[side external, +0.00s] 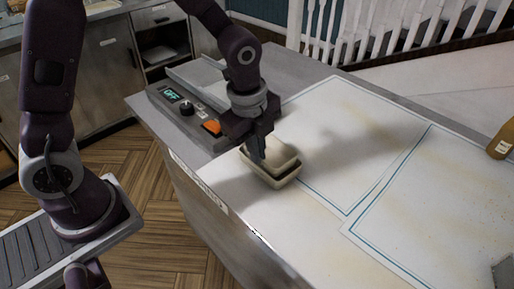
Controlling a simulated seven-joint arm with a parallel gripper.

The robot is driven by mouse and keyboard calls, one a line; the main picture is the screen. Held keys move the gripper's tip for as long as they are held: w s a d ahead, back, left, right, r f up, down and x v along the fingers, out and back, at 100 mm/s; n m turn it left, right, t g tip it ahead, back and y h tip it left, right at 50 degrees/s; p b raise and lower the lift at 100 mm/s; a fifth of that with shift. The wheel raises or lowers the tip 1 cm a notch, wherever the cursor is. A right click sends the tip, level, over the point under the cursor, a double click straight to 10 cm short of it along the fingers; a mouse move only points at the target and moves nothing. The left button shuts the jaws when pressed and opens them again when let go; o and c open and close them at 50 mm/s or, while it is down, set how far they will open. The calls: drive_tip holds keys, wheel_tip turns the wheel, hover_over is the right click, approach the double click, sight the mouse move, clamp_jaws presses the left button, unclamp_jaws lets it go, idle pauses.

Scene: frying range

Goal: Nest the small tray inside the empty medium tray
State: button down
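Two cream-coloured trays are together near the left front edge of the worktop in the side external view. The small tray (284,155) is uppermost, within the outline of the medium tray (279,181). A dark band shows between their rims; I cannot tell whether the small tray rests on the medium tray's floor or hangs slightly above it. My gripper (258,158) points down at the left side of the small tray, its fingers overlapping that tray's wall. The fingers are dark and small here, so their grip on the wall is unclear.
A control box (187,110) with an "OFF" display and an orange switch (212,127) stands close left of my gripper. Blue-lined white sheets (345,125) cover the worktop to the right, mostly clear. A brown object (500,140) lies at the far right edge.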

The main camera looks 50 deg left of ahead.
idle(0.4)
drive_tip(key=c, duration=1.6)
unclamp_jaws()
drive_tip(key=shift+r, duration=3.05)
